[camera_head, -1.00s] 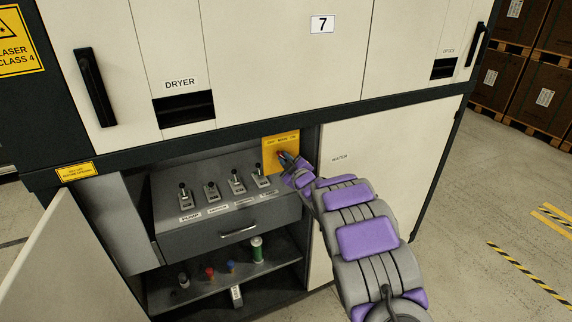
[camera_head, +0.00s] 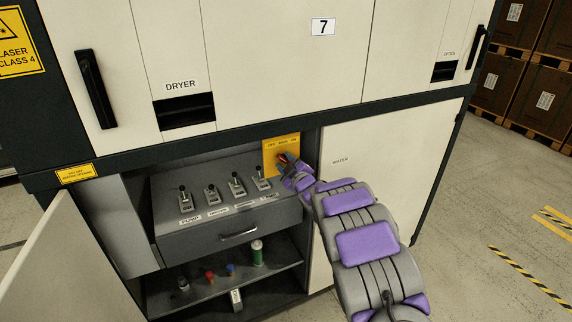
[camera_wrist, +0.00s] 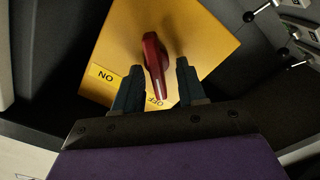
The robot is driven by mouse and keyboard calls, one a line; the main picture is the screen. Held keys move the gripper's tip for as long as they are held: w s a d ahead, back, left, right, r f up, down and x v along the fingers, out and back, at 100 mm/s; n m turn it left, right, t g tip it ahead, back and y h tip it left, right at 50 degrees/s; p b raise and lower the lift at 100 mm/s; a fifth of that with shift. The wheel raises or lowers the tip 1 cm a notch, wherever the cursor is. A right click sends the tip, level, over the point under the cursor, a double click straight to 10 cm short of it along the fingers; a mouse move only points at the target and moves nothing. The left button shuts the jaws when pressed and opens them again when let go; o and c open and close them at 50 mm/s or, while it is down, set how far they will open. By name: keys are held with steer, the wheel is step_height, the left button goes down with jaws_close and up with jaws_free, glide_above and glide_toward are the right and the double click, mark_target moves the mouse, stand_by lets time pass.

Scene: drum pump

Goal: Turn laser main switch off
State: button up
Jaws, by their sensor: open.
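The main switch is a red handle (camera_wrist: 155,62) on a yellow plate (camera_wrist: 108,45), with the labels ON and OFF in the wrist view. The handle's lower end lies beside the OFF label. The yellow plate (camera_head: 268,151) also shows in the head view, inside the open bay at its upper right. My gripper (camera_wrist: 156,80) is open, with one finger on each side of the handle. Gaps show between the handle and both fingers. In the head view my gripper (camera_head: 285,163) is at the plate and hides most of the handle.
Several toggle levers (camera_head: 212,194) stand on the grey panel left of the plate. A lower shelf (camera_head: 215,287) holds small coloured items. An open door (camera_head: 70,265) stands at the left. Open floor (camera_head: 480,215) lies to the right.

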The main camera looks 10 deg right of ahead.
steer(key=shift+s+d, duration=0.1)
steer(key=shift+s, duration=0.05)
steer(key=p+v, duration=0.2)
steer(key=v, duration=1.5)
steer(key=shift+p, duration=0.4)
